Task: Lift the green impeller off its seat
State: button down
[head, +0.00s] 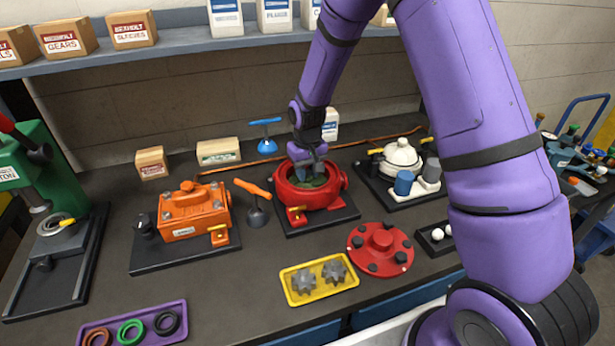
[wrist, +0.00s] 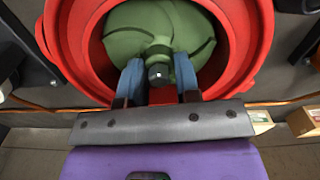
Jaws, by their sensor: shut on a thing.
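The green impeller (wrist: 128,40) sits inside the open red housing (wrist: 262,45) in the wrist view, with a dark hub and nut at its middle. My gripper (wrist: 158,72) reaches into the housing with its two blue-grey fingers on either side of the hub, shut on the impeller. In the head view, my gripper (head: 308,165) points down into the red housing (head: 330,191), and a little of the green impeller (head: 318,183) shows below it. I cannot tell whether the impeller still touches its seat.
The red cover (head: 380,249) lies at the front right of the housing, beside a yellow tray (head: 319,280) with grey gears. An orange motor (head: 195,210) stands left, a white-topped unit (head: 402,158) right. A shelf (head: 200,45) runs above the back of the bench.

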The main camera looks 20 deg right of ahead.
notch_tip(320, 180, up, 12)
dwell(0.6)
